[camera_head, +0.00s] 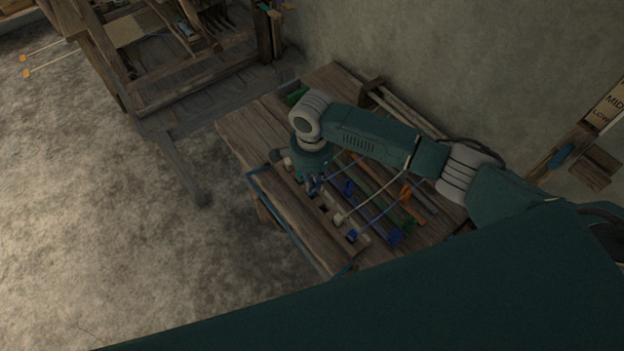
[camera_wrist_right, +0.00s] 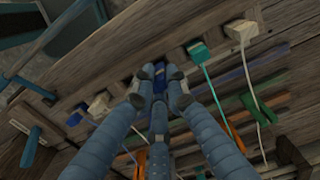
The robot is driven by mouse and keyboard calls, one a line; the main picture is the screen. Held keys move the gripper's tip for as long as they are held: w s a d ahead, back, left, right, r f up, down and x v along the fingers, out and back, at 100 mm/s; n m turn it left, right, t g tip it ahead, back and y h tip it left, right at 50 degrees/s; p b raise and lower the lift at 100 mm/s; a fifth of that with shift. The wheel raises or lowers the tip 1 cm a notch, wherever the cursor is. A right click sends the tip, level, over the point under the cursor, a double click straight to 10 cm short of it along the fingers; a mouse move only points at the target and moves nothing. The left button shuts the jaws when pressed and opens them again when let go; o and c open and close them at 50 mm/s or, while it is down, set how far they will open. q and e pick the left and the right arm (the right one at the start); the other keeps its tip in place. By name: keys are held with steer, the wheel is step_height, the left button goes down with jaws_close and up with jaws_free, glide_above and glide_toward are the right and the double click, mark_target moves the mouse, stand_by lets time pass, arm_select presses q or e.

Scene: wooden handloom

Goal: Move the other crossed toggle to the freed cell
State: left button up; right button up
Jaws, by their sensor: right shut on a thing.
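My right gripper (camera_head: 314,187) is low over the slotted wooden rail. In the wrist view its fingertips (camera_wrist_right: 159,88) are shut on a blue toggle (camera_wrist_right: 160,69), mostly hidden between them. I cannot tell whether the toggle is seated or lifted. On one side of it are a teal toggle (camera_wrist_right: 199,53) and a cream toggle (camera_wrist_right: 241,31), with cords running off. On the other side are a cream toggle (camera_wrist_right: 98,105) and a blue toggle (camera_wrist_right: 76,115); these match the cream (camera_head: 338,218) and blue (camera_head: 352,236) toggles in the head view. A dark empty cell (camera_head: 323,209) shows near the gripper. My left gripper is out of view.
The wooden bench (camera_head: 240,133) carries coloured bars and cords beside the rail, with an orange piece (camera_head: 406,192) and a blue block (camera_head: 396,237). A blue bar (camera_head: 285,222) runs along the bench's front edge. The loom frame (camera_head: 190,75) stands at upper left.

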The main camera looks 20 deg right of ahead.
steer(key=shift+f, duration=0.95)
steer(key=o, duration=0.8)
steer(key=shift+r, duration=0.15)
step_height(320, 180, up, 12)
steer(key=shift+f, duration=0.1)
